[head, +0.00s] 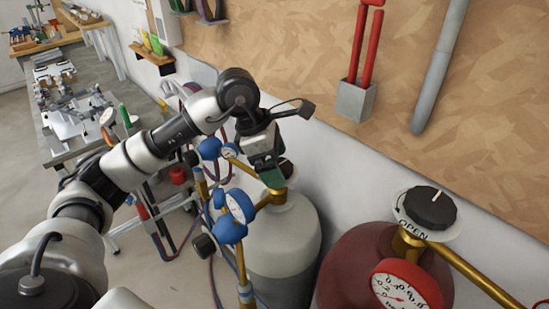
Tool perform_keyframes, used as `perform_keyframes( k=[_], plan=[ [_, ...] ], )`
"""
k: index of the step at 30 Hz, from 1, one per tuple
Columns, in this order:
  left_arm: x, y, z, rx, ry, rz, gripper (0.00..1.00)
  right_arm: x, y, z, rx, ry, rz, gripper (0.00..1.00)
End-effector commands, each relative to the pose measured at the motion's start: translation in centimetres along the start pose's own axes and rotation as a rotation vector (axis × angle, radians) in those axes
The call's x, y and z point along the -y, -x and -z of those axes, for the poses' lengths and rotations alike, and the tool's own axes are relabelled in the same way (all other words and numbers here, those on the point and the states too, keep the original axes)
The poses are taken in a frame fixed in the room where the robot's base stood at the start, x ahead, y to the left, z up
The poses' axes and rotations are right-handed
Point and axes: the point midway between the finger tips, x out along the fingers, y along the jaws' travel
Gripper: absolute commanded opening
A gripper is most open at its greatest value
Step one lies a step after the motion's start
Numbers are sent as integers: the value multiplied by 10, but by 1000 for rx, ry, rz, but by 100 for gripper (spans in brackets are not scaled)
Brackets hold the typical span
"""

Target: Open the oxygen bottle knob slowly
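A grey-white bottle (282,241) with blue regulator gauges stands in the middle; I take it to be the oxygen bottle. Its dark knob (287,167) sits on top, partly hidden by my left gripper (269,172). That gripper points down at the knob from the left side, its green-padded fingers overlapping it in this view. I cannot tell whether they touch it, or whether they are open or shut. A blue-rimmed gauge (238,208) is just below left of the fingers. My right gripper is not in view.
A dark red bottle (350,265) stands close on the right, with a black knob (430,207) over an "OPEN" plate and a red gauge (402,290). The chipboard wall (300,60) is behind. Hoses hang left of the bottles, near a workbench (58,152).

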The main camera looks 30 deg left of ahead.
Motion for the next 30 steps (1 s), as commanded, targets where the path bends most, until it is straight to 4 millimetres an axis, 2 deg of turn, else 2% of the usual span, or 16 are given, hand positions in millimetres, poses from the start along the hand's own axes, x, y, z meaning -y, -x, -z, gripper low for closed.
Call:
perform_keyframes(
  k=[6, 7, 16, 23, 30],
  plan=[
    [0, -1, 0, 0, 0, 0, 91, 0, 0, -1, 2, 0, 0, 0],
    [0, -1, 0, 0, 0, 0, 88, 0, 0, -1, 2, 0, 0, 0],
    [0, 0, 0, 0, 0, 0, 42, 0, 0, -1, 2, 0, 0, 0],
    [0, -1, 0, 0, 20, -10, 41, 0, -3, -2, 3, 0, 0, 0],
    [0, -2, 1, 0, 126, -57, 41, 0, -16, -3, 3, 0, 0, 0]
  ],
)
